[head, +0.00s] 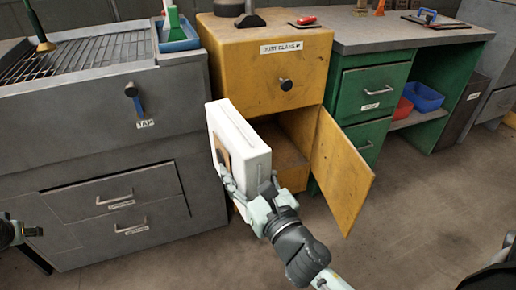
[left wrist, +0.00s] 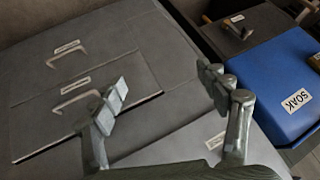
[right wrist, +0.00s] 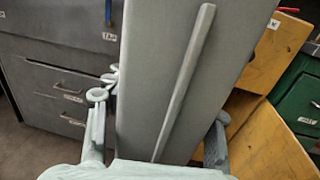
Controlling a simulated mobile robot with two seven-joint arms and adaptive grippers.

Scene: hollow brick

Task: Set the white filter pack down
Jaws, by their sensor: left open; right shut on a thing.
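The white filter pack (head: 243,150) is a thick white box with a round opening partly visible on its left face. My right gripper (head: 250,186) is shut on its lower part and holds it upright in the air, before the yellow cabinet (head: 262,65). In the right wrist view the pack (right wrist: 150,60) fills the middle between the fingers, with a long ridge along its face. The cabinet's lower compartment is open, and the pack hides part of it. My left gripper (left wrist: 163,80) is open and empty; only a bit of it shows at the head view's left edge.
The cabinet's yellow door (head: 342,172) stands swung out right of the opening. A grey sink unit (head: 100,130) with drawers is on the left. A green bench (head: 370,90) with blue and red bins (head: 423,97) is on the right.

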